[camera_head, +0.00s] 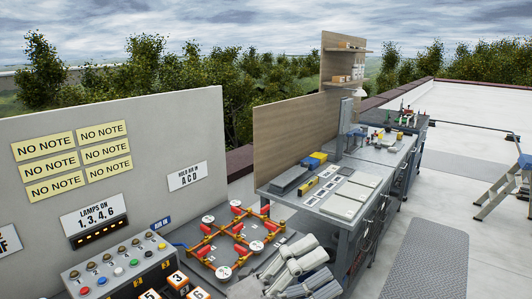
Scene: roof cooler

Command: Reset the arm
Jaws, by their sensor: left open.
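My left gripper (292,262) and arm show as light grey parts at the bottom centre, partly cut off by the lower edge. It is open, and I see nothing held in it. It is just right of a frame of orange pipes with red valve handles (238,226) and in front of the workbench (345,227). I cannot tell whether it touches anything. My right gripper is not in view.
A panel with coloured buttons (118,263) and numbered blocks (178,279) stand at the lower left, before a grey board (190,125) with yellow notes. A stepladder (498,190) stands far right. A grey mat (425,260) lies on open floor right of the workbench.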

